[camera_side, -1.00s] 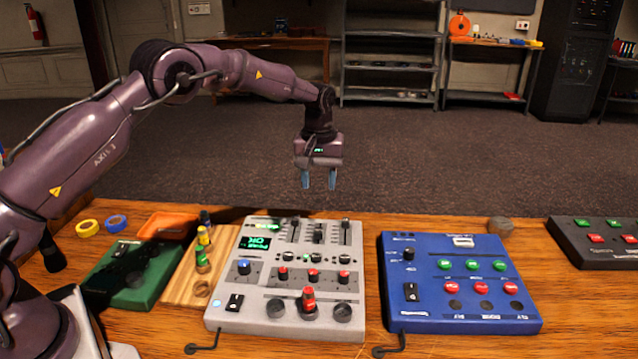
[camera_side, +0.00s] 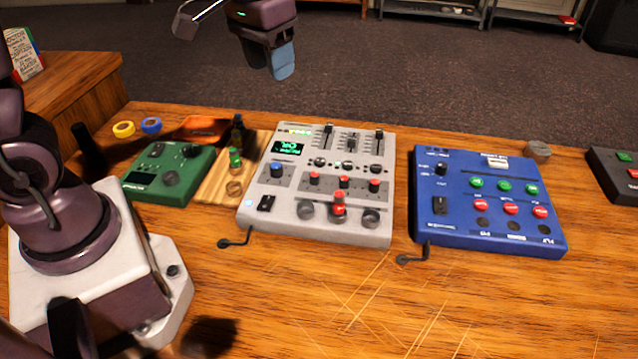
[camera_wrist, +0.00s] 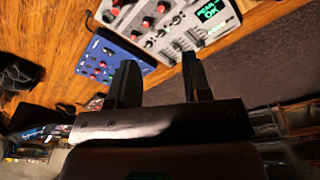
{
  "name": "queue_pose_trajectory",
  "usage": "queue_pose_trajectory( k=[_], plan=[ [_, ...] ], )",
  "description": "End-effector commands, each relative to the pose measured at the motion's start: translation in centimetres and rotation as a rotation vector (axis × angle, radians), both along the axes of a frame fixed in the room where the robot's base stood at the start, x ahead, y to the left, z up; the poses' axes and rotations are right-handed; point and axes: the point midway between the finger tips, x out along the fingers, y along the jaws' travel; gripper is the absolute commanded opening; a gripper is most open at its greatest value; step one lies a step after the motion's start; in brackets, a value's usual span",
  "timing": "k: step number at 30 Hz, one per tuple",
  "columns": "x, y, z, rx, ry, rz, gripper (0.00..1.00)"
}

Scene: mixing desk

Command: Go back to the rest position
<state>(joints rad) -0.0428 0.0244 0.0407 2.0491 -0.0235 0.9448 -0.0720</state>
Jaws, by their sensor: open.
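My gripper (camera_side: 270,66) is open and empty. It hangs in the air at the top of the side view, above and behind the white mixer (camera_side: 308,222). In the wrist view the two dark fingers of my gripper (camera_wrist: 160,62) stand apart with nothing between them. The white mixer lies on the wooden desk (camera_side: 330,285), with a lit green display, sliders and coloured knobs; part of it also shows at the top of the wrist view (camera_wrist: 165,38).
A blue panel (camera_side: 465,215) with red and green buttons lies right of the mixer. A green box (camera_side: 150,190), a wooden board (camera_side: 215,187) with small bottles, an orange tray (camera_side: 203,124) and tape rolls (camera_side: 124,129) lie left. The desk's front is mostly clear.

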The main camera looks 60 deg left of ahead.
Motion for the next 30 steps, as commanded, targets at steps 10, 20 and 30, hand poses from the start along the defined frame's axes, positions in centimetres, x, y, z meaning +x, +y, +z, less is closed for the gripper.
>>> queue_pose_trajectory(
  k=[10,20,30],
  plan=[
    [-11.3,-2.0,2.9,0.044,-0.217,-0.144,0.45],
    [-13.5,-2.4,5.1,0.059,-0.367,-0.160,0.45],
    [-13.5,-2.5,5.2,0.059,-0.367,-0.160,0.45]
  ],
)
